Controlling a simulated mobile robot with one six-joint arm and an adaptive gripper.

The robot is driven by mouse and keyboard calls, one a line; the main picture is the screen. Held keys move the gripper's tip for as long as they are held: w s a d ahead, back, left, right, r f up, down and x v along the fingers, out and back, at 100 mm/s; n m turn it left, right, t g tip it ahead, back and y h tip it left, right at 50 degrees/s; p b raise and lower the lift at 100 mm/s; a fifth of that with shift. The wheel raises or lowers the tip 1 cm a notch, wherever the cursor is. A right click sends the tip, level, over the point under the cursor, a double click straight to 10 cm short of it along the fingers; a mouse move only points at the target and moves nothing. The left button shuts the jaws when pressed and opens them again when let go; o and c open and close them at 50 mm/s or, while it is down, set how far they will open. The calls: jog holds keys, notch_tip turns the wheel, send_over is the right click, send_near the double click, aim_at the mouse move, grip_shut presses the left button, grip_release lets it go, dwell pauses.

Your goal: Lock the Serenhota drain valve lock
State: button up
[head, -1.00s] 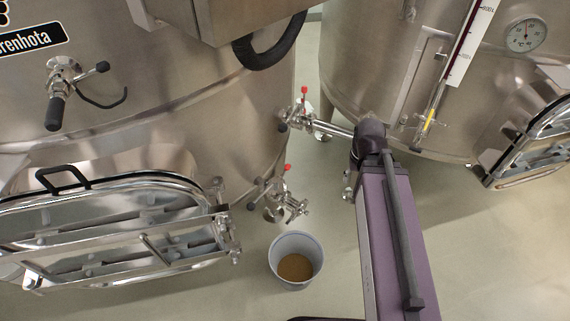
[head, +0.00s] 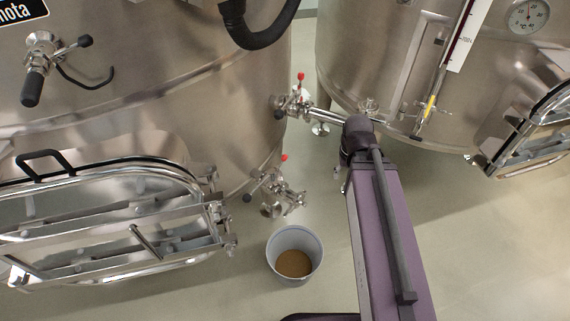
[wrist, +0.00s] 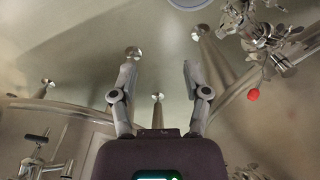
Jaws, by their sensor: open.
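The Serenhota vat (head: 140,85) fills the left of the head view, its label cut off at the edge. A low steel drain valve (head: 274,196) with a red knob (head: 284,157) sits at its lower right side. A second red-knobbed valve (head: 290,104) sits higher. The lock's state is too small to tell. My gripper (wrist: 160,78) is open and empty in the wrist view, apart from everything. A valve assembly (wrist: 266,42) with a red knob (wrist: 253,95) lies to its right there.
A grey bucket (head: 294,232) with brown liquid stands on the floor beneath the low valve. A second vat (head: 385,60) stands at right with a gauge (head: 528,16). A steel hatch (head: 110,225) juts out at lower left. Floor at lower right is clear.

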notch_tip(320, 180, down, 19)
jog(key=w+b, duration=0.2)
jog(key=b, duration=1.6)
jog(key=n+g+y+b, duration=0.5)
jog(key=n+y+b, duration=0.3)
jog(key=n+y, duration=0.65)
send_near(284, 158)
jog(key=d+f+m+y, duration=0.2)
jog(key=d+f+y, duration=0.1)
jog(key=d, duration=0.1)
jog(key=shift+w+d, duration=0.2)
jog(key=shift+w, duration=0.2)
jog(key=shift+a, duration=0.15)
jog(key=x, duration=1.3)
jog(key=shift+w+a+f, duration=0.1)
jog(key=shift+a, duration=0.25)
